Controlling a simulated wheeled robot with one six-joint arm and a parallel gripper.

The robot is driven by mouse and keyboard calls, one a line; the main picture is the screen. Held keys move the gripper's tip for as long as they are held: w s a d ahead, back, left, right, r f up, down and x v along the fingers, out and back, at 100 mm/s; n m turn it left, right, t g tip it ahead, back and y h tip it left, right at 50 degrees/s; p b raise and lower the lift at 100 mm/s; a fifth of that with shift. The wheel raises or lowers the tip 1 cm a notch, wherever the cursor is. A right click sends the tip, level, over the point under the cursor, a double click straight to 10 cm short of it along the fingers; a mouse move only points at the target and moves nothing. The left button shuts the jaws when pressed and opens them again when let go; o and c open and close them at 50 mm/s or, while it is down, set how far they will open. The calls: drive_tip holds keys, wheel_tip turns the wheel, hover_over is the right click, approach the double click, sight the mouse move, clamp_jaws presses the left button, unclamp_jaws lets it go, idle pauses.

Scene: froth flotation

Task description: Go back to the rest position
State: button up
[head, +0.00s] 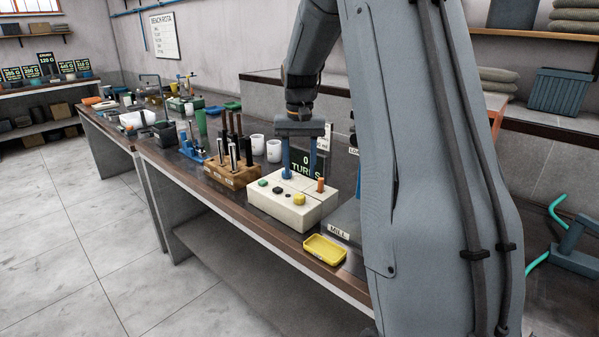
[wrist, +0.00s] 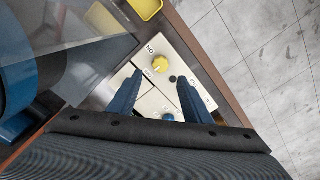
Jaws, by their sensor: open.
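My gripper (head: 299,165) is over the cream control box (head: 292,211) on the bench. Its two blue fingers are apart, and they also show in the wrist view (wrist: 157,95) with nothing between them but the box top below. The box has a yellow knob (head: 299,198), a green button (head: 263,183), a dark button and an orange post (head: 320,185). In the wrist view the yellow knob (wrist: 160,63) is beyond the fingertips, and a blue round part (wrist: 169,117) lies between the fingers. I cannot tell whether a fingertip touches the box.
A "0 TURNS" display (head: 308,161) stands behind the box. A wooden rack (head: 233,172) with dark-handled tools is close on the left, with white cups (head: 273,151) behind. A yellow tray (head: 324,250) lies at the bench's front edge. The floor (head: 90,240) in front is clear.

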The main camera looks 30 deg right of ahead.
idle(0.3)
drive_tip(key=s+a+f+n, duration=0.3)
drive_tip(key=s+a, duration=0.5)
drive_tip(key=s, duration=0.3)
drive_tip(key=s+a+f+n+t, duration=0.1)
drive_tip(key=s+a+f+n, duration=0.1)
drive_tip(key=s+a+f, duration=0.4)
drive_tip(key=s+a, duration=0.3)
drive_tip(key=s, duration=0.3)
drive_tip(key=shift+a+n+b, duration=0.3)
drive_tip(key=shift+n+b, duration=0.1)
